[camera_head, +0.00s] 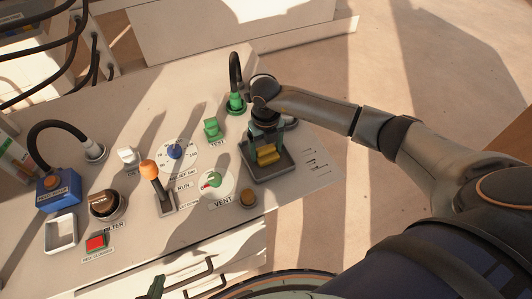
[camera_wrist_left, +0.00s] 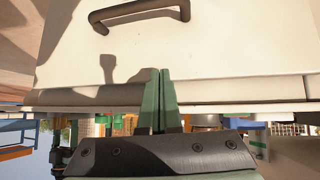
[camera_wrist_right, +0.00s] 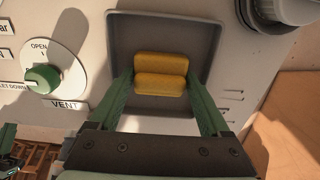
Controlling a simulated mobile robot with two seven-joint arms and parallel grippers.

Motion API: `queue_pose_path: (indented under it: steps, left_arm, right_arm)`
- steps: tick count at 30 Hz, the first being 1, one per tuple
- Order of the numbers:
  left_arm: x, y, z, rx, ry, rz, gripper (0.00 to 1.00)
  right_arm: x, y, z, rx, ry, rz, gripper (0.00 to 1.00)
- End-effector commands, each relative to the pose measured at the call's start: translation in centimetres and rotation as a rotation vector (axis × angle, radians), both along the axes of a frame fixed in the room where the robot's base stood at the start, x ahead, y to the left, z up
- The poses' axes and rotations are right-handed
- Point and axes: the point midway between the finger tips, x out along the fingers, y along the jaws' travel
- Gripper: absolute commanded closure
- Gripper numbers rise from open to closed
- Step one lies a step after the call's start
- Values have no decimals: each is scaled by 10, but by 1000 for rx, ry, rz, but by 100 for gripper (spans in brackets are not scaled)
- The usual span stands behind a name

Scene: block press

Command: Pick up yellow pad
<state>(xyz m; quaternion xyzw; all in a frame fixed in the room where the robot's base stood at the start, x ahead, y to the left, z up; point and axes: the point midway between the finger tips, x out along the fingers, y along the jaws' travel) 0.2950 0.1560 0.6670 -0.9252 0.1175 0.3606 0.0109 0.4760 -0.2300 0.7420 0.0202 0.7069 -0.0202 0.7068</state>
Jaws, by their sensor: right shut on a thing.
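The yellow pad (camera_head: 266,155) shows as two rounded yellow halves over the dark square tray (camera_head: 280,172) at the right end of the panel. My right gripper (camera_wrist_right: 160,76) is shut on the pad (camera_wrist_right: 160,84), one green finger at each side. I cannot tell whether the pad touches the tray floor. My right wrist hides part of the tray in the head view. My left gripper (camera_wrist_left: 159,74) is shut and empty, in front of the white cabinet below the panel. Its green tip (camera_head: 156,287) shows at the bottom of the head view.
Left of the tray are the VENT dial (camera_head: 214,180), a green TEST switch (camera_head: 212,128) and an orange-topped lever (camera_head: 149,170). A green plug with a black hose (camera_head: 236,102) stands behind. A dark handle (camera_wrist_left: 140,12) is near my left gripper.

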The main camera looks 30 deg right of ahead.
Motion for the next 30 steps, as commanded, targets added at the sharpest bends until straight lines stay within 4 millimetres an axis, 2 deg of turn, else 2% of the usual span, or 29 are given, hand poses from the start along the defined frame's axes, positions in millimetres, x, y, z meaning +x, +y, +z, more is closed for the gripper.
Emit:
queue_pose_path:
  steps: [1, 8, 15, 20, 25, 30]
  left_arm:
    - [0, 0, 0, 0, 0, 0, 100]
    - [-1, 0, 0, 0, 1, 0, 100]
    - [-3, 0, -1, 0, 6, 0, 100]
    - [-5, 0, -1, 0, 10, 0, 100]
    - [-5, 0, 2, 0, 6, 1, 100]
    - [-4, 2, 6, 1, -1, 4, 100]
  right_arm:
    - [0, 0, 0, 0, 0, 0, 51]
    - [0, 0, 0, 0, -1, 0, 75]
    - [0, 0, 1, 0, -1, 0, 75]
    - [1, 0, 10, 1, -2, 0, 75]
    - [1, 0, 35, 0, -5, 0, 75]
    - [-19, 6, 58, 0, -4, 3, 75]
